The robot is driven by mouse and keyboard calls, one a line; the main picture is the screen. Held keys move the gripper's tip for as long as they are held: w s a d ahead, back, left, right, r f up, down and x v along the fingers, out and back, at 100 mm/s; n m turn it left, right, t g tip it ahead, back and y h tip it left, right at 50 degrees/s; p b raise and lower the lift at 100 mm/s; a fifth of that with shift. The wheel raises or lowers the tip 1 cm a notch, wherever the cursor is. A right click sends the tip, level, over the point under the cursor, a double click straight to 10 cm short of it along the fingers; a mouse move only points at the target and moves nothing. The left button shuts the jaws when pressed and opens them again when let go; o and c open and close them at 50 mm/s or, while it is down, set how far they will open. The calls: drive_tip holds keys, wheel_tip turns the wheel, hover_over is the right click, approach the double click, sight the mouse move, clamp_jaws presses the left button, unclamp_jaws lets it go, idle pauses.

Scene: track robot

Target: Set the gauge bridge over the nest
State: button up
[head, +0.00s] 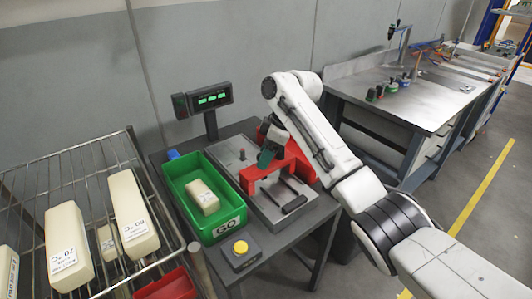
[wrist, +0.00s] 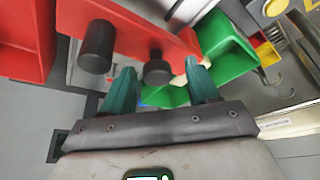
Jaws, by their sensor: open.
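The red gauge bridge (head: 283,165) stands across the metal base plate with rails (head: 265,203), at its far right part; whether it is fully seated is hidden by my arm. My gripper (head: 266,157) is at the bridge's upper side, its teal fingers pointing down. In the wrist view the red bridge (wrist: 135,32) crosses the top, with two dark knobs on it. My open gripper (wrist: 160,85) has its fingers apart, with one dark knob (wrist: 158,68) appearing between them; contact cannot be told. The nest itself is not clearly distinguishable.
A green GO bin (head: 215,228) holding a pale block (head: 203,196) stands left of the plate. A yellow button box (head: 240,250) is in front and a display (head: 210,98) behind. A wire rack (head: 100,170) with pale blocks is at left, a steel workbench (head: 420,95) at right.

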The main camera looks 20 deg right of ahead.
drive_tip(key=v, duration=1)
drive_tip(key=shift+r+b, duration=0.35)
drive_tip(key=shift+r, duration=0.05)
drive_tip(key=shift+d, duration=0.1)
